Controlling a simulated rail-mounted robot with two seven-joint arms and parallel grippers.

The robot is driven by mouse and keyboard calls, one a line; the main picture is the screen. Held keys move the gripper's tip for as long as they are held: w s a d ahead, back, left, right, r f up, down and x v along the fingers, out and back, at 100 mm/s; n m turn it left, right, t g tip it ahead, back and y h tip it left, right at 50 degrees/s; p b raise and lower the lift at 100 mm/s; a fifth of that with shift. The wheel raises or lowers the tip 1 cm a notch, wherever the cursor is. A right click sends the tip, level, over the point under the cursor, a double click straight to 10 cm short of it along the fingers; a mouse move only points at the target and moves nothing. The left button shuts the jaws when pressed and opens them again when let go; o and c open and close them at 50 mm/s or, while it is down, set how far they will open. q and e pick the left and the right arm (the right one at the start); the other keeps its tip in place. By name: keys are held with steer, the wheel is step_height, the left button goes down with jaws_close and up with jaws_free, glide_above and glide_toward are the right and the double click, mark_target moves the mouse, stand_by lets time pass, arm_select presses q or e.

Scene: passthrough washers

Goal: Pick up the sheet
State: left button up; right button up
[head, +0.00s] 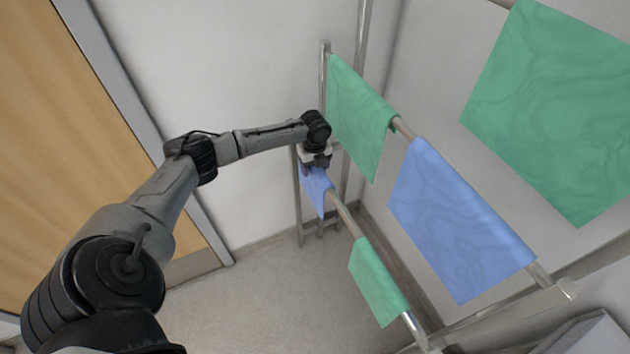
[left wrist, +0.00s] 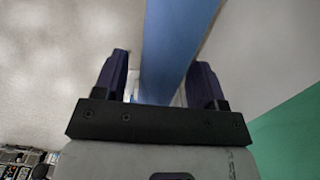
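Several blue and green sheets hang over metal rails. A small blue sheet (head: 317,194) hangs near the far end of the lower rail in the head view. My left gripper (head: 315,168) is at its top and hides part of it. In the left wrist view my left gripper (left wrist: 162,82) has its two dark fingers apart, and a blue sheet (left wrist: 176,38) shows edge-on in the gap between them. My right gripper is in neither view.
A green sheet (head: 362,118) and a larger blue sheet (head: 458,225) hang on the rail above. A green sheet (head: 377,283) hangs nearer on the lower rail, and another large green one (head: 545,112) at upper right. A wooden door (head: 60,110) is at left; the floor is clear.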

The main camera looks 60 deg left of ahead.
arm_select(q)
steer(key=c, duration=1)
steer(key=shift+c, duration=0.4)
steer(key=shift+r, duration=0.1)
